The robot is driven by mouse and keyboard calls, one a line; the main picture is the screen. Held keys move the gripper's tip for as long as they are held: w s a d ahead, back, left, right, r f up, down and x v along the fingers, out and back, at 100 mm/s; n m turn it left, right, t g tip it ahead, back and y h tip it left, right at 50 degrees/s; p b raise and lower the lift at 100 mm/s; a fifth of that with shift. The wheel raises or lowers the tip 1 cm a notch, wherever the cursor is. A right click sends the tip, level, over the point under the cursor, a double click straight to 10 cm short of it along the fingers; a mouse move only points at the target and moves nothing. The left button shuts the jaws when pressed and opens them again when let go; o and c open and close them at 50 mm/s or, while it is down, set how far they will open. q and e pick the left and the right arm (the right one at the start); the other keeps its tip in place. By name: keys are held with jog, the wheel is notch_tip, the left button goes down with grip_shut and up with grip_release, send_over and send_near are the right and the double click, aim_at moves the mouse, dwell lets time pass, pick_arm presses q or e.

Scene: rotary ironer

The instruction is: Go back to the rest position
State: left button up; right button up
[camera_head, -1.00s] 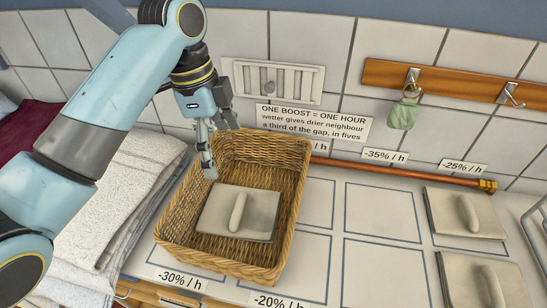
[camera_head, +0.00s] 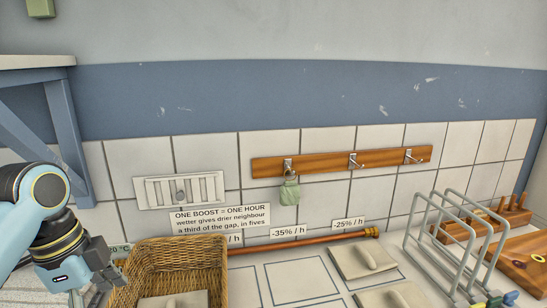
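My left gripper (camera_head: 108,282) is at the lower left, against the left rim of a wicker basket (camera_head: 180,247) in the picture. I cannot tell whether it touches the basket, and its fingers are too dark and bunched to show whether they are open. A pale slab with a handle (camera_head: 172,301) shows inside the basket, cut off by the bottom edge. My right gripper is not clearly visible.
A green pouch (camera_head: 289,190) hangs on a wooden hook rail (camera_head: 330,161). Handled slabs (camera_head: 362,260) lie on the outlined counter cells at right. A metal wire rack (camera_head: 452,243) stands near a wooden peg block (camera_head: 513,213). A copper rod (camera_head: 310,240) runs along the wall.

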pick_arm(q)
jog(key=s+n+t+y, duration=0.2)
jog(key=s+n+t, duration=0.1)
jog(key=s+n, duration=1.25)
jog(key=s+a+f+m+g+b, duration=0.1)
jog(key=s+f+b, duration=0.4)
jog(key=f, duration=1.6)
jog(key=a+f+m+b, duration=0.15)
jog(key=f+b, duration=0.75)
jog(key=f, duration=1.2)
jog(key=s+f+g+b, duration=0.1)
jog(key=s+f+b, duration=0.4)
jog(key=s+f, duration=0.4)
jog(key=s+a+f+b, duration=0.1)
jog(key=s+f+b, duration=0.4)
jog(key=s+f, duration=0.4)
notch_tip(320, 180, down, 7)
jog(key=shift+s+f+n+g, duration=0.1)
jog(key=shift+s+n+g, duration=0.2)
jog(key=shift+g, duration=0.1)
pick_arm(e)
notch_tip(320, 180, down, 24)
jog(key=s, duration=0.1)
jog(key=shift+f, duration=0.2)
pick_arm(q)
jog(key=shift+a, duration=0.1)
